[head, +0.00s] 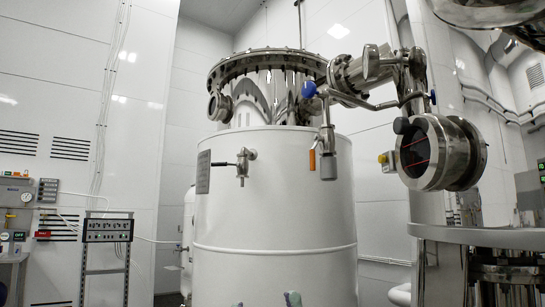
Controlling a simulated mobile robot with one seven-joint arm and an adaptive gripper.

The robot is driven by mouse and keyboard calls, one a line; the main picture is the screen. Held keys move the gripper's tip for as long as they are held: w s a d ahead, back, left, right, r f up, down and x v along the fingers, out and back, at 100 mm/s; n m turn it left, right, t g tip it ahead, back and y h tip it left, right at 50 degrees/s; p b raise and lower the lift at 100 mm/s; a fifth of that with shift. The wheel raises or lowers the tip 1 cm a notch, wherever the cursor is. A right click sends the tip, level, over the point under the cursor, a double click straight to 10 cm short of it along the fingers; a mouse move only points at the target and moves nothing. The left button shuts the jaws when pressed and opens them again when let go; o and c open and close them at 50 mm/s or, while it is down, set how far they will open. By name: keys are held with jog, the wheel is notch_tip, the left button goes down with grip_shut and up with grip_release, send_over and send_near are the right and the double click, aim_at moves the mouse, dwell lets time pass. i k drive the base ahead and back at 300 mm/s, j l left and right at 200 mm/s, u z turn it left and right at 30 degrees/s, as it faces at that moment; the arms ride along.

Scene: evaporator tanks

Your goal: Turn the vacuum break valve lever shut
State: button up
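Two small valves show on the white tank (275,215). The left one (243,167) is a metal tap on the tank's upper wall, with a dark lever (223,163) pointing left, about level. The right one (326,140) is on a vertical pipe below the top pipework, with an orange lever (312,160) hanging straight down beside it. No readable label shows which is the vacuum break valve. Two small grey-teal tips, seemingly my gripper (266,302), barely enter at the bottom edge, apart, well below both valves. The rest of it is out of view.
A blue knob (308,89) and a large pipe with a round glass end (420,153) jut out at upper right. A shiny metal vessel (475,235) stands at the right. A control box on a stand (107,230) is at the left. The tank's front looks clear.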

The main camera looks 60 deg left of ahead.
aim_at(317, 137)
jog(key=u, duration=1.45)
